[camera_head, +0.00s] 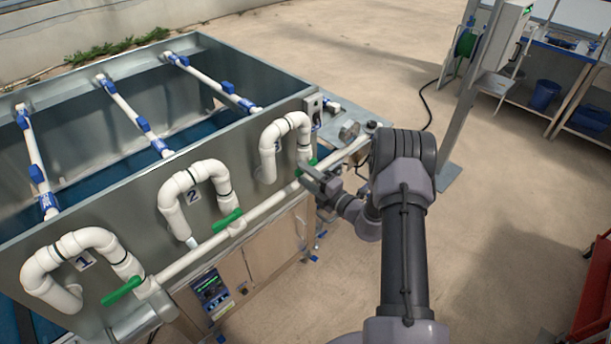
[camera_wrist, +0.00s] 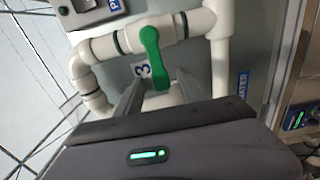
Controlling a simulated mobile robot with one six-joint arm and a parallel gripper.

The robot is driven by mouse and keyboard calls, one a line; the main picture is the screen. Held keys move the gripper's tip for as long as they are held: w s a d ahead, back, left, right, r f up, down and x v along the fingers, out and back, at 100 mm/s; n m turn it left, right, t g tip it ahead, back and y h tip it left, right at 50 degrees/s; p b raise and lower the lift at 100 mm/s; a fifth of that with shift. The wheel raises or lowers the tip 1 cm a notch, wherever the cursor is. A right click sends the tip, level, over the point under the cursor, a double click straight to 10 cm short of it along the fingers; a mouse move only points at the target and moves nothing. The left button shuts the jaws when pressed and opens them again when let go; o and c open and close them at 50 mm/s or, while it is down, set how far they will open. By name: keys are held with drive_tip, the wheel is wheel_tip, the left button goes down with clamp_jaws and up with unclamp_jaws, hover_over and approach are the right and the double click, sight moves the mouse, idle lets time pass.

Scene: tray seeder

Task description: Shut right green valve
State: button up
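The right green valve (camera_wrist: 151,52) sits on the white branch pipe beside the number 3 label. In the wrist view its handle lies crosswise to that pipe and roughly along the main pipe. In the head view only a small bit of the valve (camera_head: 312,162) shows beside my gripper (camera_head: 310,176). In the wrist view my gripper (camera_wrist: 160,80) is open, with one finger on each side of the handle's free end. Gaps show between the handle and both fingers. Whether the fingers reach deep enough around it, I cannot tell.
Green valves on pipe 2 (camera_head: 228,219) and pipe 1 (camera_head: 122,290) stand to the left. The white main pipe (camera_head: 262,207) runs along the metal tank (camera_head: 120,200). A grey box (camera_wrist: 90,12) is near the valve in the wrist view.

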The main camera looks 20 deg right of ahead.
drive_tip(key=v, duration=1.7)
drive_tip(key=shift+s+p, duration=0.2)
drive_tip(key=shift+p, duration=0.1)
